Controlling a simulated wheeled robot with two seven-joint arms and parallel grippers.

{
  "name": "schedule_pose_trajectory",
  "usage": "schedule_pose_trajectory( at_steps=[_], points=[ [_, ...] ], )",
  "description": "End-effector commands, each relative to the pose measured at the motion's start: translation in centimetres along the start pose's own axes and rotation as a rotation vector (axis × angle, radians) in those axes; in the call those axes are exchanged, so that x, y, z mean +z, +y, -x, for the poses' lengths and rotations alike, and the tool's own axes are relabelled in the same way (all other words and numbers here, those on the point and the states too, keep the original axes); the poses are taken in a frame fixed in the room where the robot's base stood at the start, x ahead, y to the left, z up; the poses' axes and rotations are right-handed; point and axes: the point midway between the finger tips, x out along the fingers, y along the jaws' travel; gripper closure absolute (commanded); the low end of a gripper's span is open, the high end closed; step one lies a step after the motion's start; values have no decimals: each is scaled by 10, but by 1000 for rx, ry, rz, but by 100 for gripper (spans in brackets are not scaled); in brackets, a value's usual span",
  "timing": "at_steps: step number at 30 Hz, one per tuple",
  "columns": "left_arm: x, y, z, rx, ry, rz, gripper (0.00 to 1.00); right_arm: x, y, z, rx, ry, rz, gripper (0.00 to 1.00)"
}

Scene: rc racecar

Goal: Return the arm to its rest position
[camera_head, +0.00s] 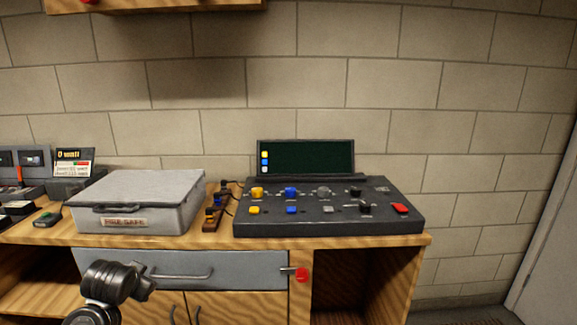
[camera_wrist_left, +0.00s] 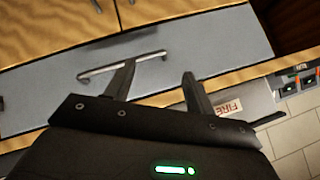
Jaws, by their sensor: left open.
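Part of my left arm (camera_head: 112,285) shows at the lower left of the head view, in front of the grey drawer (camera_head: 240,268). In the left wrist view my left gripper (camera_wrist_left: 157,82) has its two fingers spread apart, with nothing between them. Behind the fingers are the drawer front (camera_wrist_left: 215,40) and its bar handle (camera_wrist_left: 120,66). The fingers overlap these in the picture; I cannot tell the exact gap. My right arm and gripper are in neither view.
A grey fire safe box (camera_head: 140,200) sits on the wooden bench (camera_head: 400,242). Right of it are a small wooden rack (camera_head: 217,207) and a black control console (camera_head: 325,225) with coloured knobs and a screen (camera_head: 305,157). A red knob (camera_head: 302,274) sticks out beside the drawer.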

Motion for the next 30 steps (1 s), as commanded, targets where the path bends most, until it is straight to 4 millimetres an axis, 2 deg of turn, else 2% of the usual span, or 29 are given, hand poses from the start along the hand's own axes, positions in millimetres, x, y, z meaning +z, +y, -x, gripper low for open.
schedule_pose_trajectory(
  at_steps=[1,4,6,9,12,18,27,30],
  points=[
    [36,32,-3,30,-37,-3,45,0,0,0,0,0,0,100],
    [97,86,2,86,-96,10,45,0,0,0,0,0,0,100],
    [140,121,13,129,-138,24,45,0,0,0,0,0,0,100],
    [191,162,34,186,-191,49,45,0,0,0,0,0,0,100],
    [228,191,56,230,-233,75,45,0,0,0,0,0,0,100],
    [278,228,96,298,-300,121,45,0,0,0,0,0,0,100],
    [329,263,153,376,-389,190,45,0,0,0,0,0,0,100],
    [334,271,133,376,-398,187,45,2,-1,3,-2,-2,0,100]
  ],
)
